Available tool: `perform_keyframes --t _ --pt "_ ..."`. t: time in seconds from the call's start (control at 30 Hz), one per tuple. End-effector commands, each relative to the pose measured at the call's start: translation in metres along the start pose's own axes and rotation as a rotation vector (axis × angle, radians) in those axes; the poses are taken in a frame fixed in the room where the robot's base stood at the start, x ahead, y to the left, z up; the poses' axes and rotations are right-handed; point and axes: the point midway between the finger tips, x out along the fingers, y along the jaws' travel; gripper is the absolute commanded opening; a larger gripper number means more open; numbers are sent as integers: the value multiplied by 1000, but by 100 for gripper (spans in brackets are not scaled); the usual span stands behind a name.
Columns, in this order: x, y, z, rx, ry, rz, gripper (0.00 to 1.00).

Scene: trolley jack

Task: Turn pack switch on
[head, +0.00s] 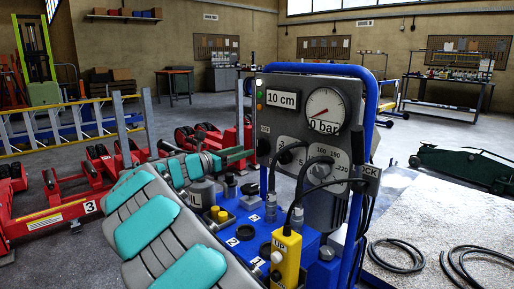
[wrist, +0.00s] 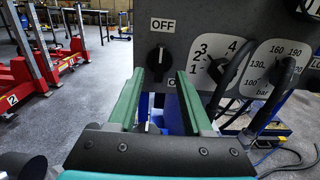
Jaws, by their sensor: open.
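The pack switch (wrist: 158,58) is a black rotary knob on the grey control panel (wrist: 118,35), under a white OFF label (wrist: 163,25). A lower label (wrist: 172,84), with only an "O" showing, is partly hidden by my right finger. The knob appears turned toward OFF. In the head view the switch (head: 263,147) is small and dark at the panel's left edge. My gripper (wrist: 160,80) is open and empty, with green fingers pointing at the panel. In the wrist view the knob shows between and just above the fingertips; the remaining gap is unclear. My gripper (head: 240,155) also shows in the head view.
The panel carries a 10 cm display (head: 283,99), a gauge (head: 326,108) reading about 0 bar, and further selector knobs (wrist: 222,68) right of my fingers. A yellow UP pendant (head: 286,258) hangs by a cable in front. Red lifting stands (head: 75,205) are at left.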

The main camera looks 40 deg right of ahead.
Motion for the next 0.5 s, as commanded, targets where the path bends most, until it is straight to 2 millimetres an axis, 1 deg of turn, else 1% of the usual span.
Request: perform_keyframes --t 0.03,0.2,0.33,0.5 --pt "10 -2 -1 0 2 -5 50" --pt "35 -1 -1 1 3 -3 50" --pt "48 0 -1 1 3 0 50" --pt "55 0 -1 2 2 1 50"
